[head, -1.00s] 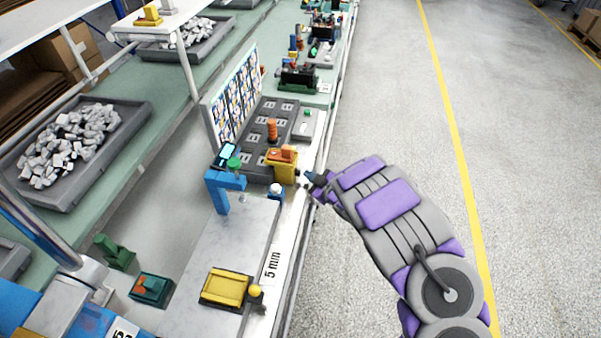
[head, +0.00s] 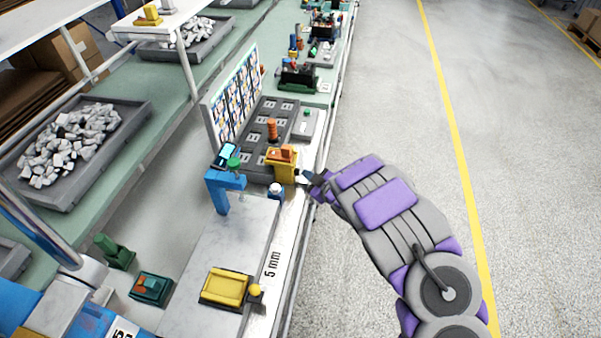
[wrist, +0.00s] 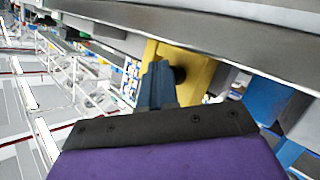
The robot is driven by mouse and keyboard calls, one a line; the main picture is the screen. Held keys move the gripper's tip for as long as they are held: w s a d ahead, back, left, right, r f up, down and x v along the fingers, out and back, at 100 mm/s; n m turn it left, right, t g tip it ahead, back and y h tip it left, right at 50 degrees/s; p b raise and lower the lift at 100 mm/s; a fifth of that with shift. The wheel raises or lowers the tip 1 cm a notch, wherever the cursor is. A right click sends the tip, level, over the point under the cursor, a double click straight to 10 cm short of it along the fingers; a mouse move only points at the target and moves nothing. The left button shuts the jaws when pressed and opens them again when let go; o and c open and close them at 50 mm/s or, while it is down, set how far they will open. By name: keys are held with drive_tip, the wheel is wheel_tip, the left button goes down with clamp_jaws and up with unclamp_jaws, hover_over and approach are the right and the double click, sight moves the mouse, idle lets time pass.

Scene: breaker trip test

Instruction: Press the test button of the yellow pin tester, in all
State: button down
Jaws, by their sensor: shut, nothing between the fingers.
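The yellow pin tester (head: 283,172) stands near the right edge of the bench in the head view, with an orange-topped piece on it. In the wrist view its yellow body (wrist: 200,72) fills the area just beyond my fingers. A dark round button (wrist: 180,73) shows on the face toward me, partly beside the fingertips. My gripper (head: 302,177) is shut and empty, its tips right beside the tester's right side. In the wrist view the closed fingers (wrist: 158,80) point at the yellow body close to the button. I cannot tell whether they touch it.
A dark grey tray with slots (head: 262,140) lies behind the tester. A blue stand (head: 220,190) and a small blue piece with a white top (head: 276,190) are near it on the left and front. A yellow box (head: 226,287) lies nearer. The floor right of the bench is clear.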

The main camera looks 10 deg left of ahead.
drive_tip(key=shift+a, duration=0.3)
idle(0.4)
drive_tip(key=shift+d, duration=1)
drive_tip(key=d, duration=0.5)
drive_tip(key=shift+s, duration=0.15)
idle(0.6)
